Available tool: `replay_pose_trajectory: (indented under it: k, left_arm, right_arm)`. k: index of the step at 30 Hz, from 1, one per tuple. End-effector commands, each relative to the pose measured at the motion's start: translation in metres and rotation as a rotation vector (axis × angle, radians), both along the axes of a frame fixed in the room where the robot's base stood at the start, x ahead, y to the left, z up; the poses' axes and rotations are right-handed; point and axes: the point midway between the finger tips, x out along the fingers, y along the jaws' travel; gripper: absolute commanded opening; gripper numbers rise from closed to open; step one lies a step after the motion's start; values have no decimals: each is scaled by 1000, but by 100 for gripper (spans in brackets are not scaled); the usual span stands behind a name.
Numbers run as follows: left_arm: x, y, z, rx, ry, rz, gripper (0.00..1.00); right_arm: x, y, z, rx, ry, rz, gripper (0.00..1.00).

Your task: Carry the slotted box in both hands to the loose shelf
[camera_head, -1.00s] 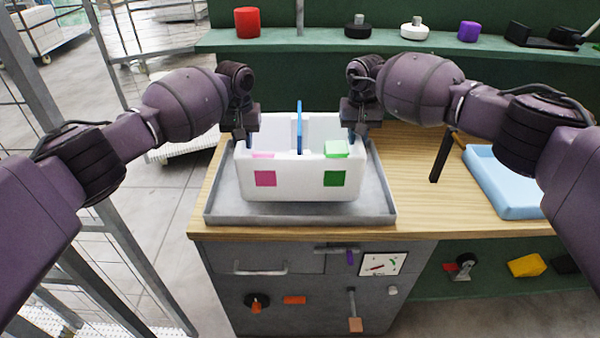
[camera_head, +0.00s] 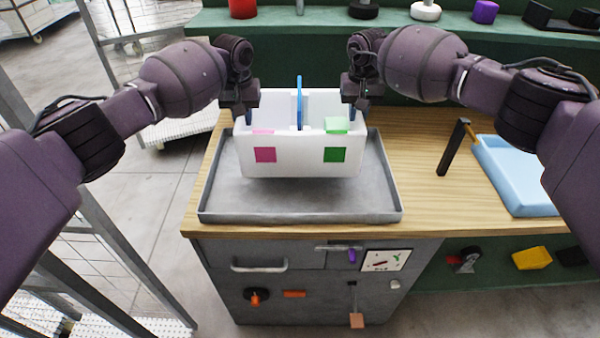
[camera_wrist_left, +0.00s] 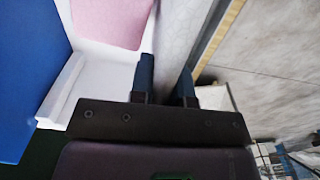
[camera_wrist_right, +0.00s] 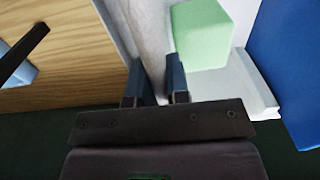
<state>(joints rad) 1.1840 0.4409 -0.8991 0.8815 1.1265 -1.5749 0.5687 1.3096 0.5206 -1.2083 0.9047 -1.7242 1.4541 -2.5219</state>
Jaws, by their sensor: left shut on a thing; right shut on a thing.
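The slotted box (camera_head: 300,165) is white, with a pink square and a green square on its front and a blue divider (camera_head: 299,100) upright in its middle. A pink block (camera_wrist_left: 112,18) lies in its left compartment and a green block (camera_wrist_right: 203,35) in its right one. My left gripper (camera_head: 247,117) is shut on the box's left wall, one finger on each side. My right gripper (camera_head: 355,115) is shut on the right wall likewise. The box hangs level above the grey tray (camera_head: 215,205). The loose shelf cannot be made out for certain.
The tray lies on a wooden worktop (camera_head: 420,215). To the right are a black upright bracket (camera_head: 452,148) and a light blue tray (camera_head: 515,175). A green shelf (camera_head: 400,25) behind carries a red cylinder (camera_head: 243,8), knobs and a purple piece (camera_head: 485,12). Wire racks stand at the left.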

Motion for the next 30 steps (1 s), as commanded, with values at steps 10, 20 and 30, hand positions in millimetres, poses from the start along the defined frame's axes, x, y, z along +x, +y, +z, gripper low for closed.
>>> replay_pose_trajectory:
  k: [10, 20, 30]
  left_arm:
    - [0, 1, -13, 1, 1, 2, 0]
    - [0, 2, -29, 2, 2, 3, 0]
    - [0, 1, -45, 2, 1, 2, 0]
  right_arm:
    - [0, -2, -13, -3, 0, -3, 0]
    - [0, -1, -29, -2, 0, -3, 0]
    - [0, -2, -45, -3, 1, -2, 0]
